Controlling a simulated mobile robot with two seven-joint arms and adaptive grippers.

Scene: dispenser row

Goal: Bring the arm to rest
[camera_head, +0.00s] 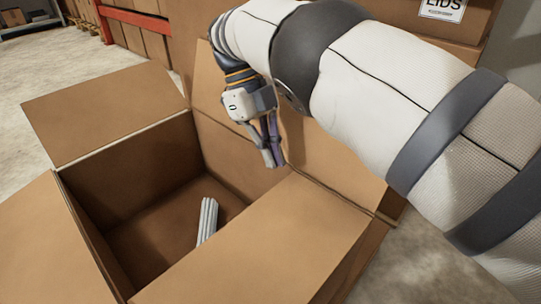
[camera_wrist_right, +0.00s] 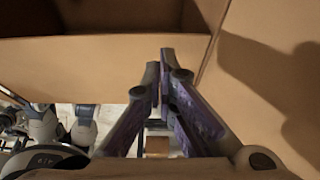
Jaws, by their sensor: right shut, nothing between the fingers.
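My right arm (camera_head: 400,100) reaches in from the right of the head view, wrapped in a white cover with dark bands. My right gripper (camera_head: 272,155) hangs fingers down over the right part of an open cardboard box (camera_head: 110,112). Its fingers are shut and empty. In the right wrist view the gripper fingers (camera_wrist_right: 167,62) come close together at the tips, with cardboard behind them. My left gripper does not show in the head view.
A light grey ribbed stack (camera_head: 207,219) stands inside the box, leaning on its wall. The box flaps are spread open. A carton with a label reading LIDS (camera_head: 443,9) is behind my arm. Red racking (camera_head: 135,18) and pale floor (camera_head: 50,68) lie at the back left.

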